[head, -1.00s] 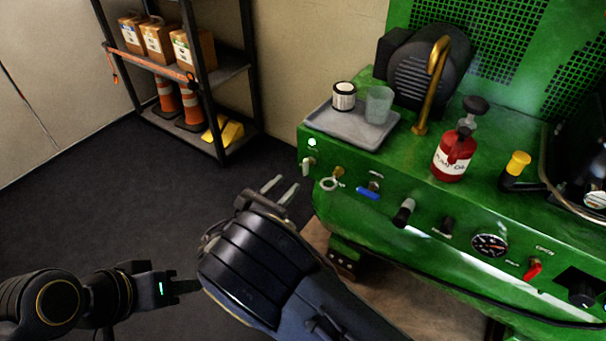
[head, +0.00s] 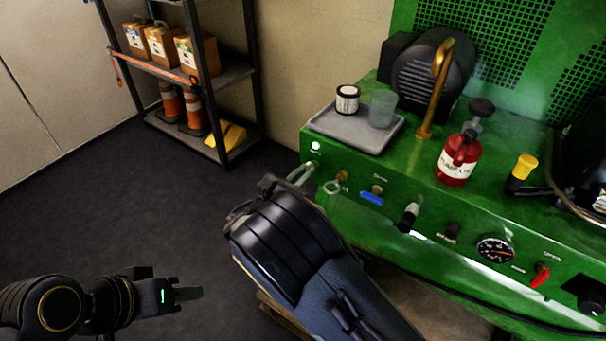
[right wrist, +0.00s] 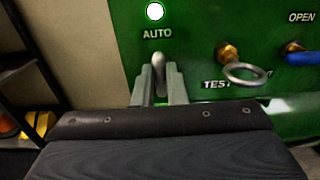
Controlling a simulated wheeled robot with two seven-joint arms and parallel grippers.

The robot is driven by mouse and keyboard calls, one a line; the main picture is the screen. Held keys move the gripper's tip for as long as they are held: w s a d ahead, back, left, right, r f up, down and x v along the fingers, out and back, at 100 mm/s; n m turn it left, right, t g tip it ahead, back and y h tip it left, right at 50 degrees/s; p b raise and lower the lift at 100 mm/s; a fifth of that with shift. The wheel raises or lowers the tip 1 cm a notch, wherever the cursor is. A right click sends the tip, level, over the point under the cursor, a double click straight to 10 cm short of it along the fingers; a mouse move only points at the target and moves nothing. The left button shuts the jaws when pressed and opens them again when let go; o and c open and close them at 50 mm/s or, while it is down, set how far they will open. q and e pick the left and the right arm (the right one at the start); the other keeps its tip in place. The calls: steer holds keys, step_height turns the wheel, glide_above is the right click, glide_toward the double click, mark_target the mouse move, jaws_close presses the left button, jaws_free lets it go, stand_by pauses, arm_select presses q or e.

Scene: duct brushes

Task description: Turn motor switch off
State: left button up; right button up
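A metal toggle lever (right wrist: 159,66) sits on the green panel under the word AUTO and a glowing white lamp (right wrist: 155,12); no motor label is readable. The lamp also shows in the head view (head: 315,146), with the lever just below, partly covered by my right gripper (head: 305,174). In the right wrist view, the right gripper's fingers (right wrist: 158,85) stand on either side of the lever, open; contact cannot be told. My left gripper (head: 190,294) is over the floor at lower left, away from the panel; its opening is unclear.
A grey tray (head: 350,131) with a can and a cup, and a red oil bottle (head: 457,158), stand on the machine. A shelf (head: 222,75) is at the back; floor at left is clear.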

jaws_close()
steer(key=shift+s+d+f+m+b, duration=0.1)
steer(key=shift+m+b, duration=2.5)
steer(key=shift+m, duration=0.35)
steer(key=shift+d+f+m+b, duration=0.1)
steer(key=shift+f+m+b, duration=0.05)
steer(key=shift+m+b, duration=2.65)
steer(key=shift+s+f+m+b, duration=0.1)
steer(key=shift+m+b, duration=2.3)
steer(key=shift+m, duration=0.75)
steer(key=o, duration=0.6)
jaws_free()
